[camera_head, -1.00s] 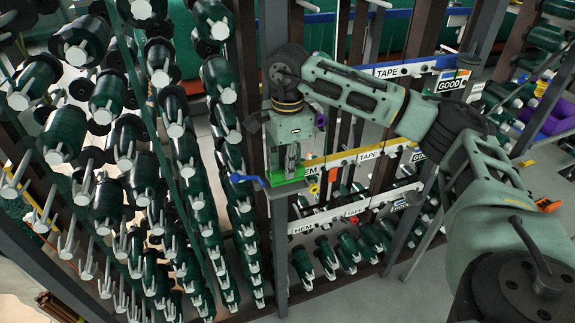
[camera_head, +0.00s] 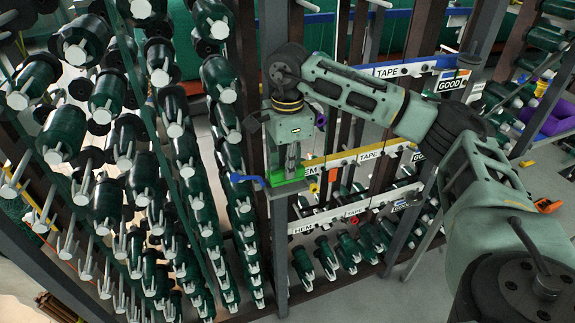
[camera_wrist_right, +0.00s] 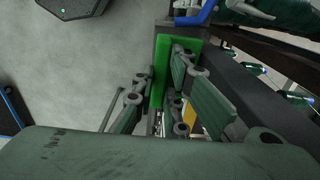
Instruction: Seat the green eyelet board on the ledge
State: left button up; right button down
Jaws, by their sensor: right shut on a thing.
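The bright green eyelet board (camera_head: 284,181) is at the front of the dark rack upright. My right gripper (camera_head: 292,172) points down and is shut on it. In the right wrist view the green board (camera_wrist_right: 161,66) stands out between the two fingers of the gripper (camera_wrist_right: 160,92). A grey ledge (camera_head: 284,191) lies directly under the board in the head view. The board looks low against this ledge, but I cannot tell whether it is fully flat on it. The eyelets are not visible. My left gripper is not in view.
A blue lever (camera_head: 246,180) sticks out just left of the board. Racks of dark green rolls (camera_head: 66,133) fill the left side. Bare floor (camera_head: 350,299) shows below.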

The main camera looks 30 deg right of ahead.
jog(key=shift+f+b, duration=0.9)
jog(key=shift+f, duration=0.3)
jog(key=c, duration=1.7)
grip_release()
jog(key=shift+r, duration=0.1)
notch_tip(320, 180, up, 12)
jog(key=shift+f, duration=0.1)
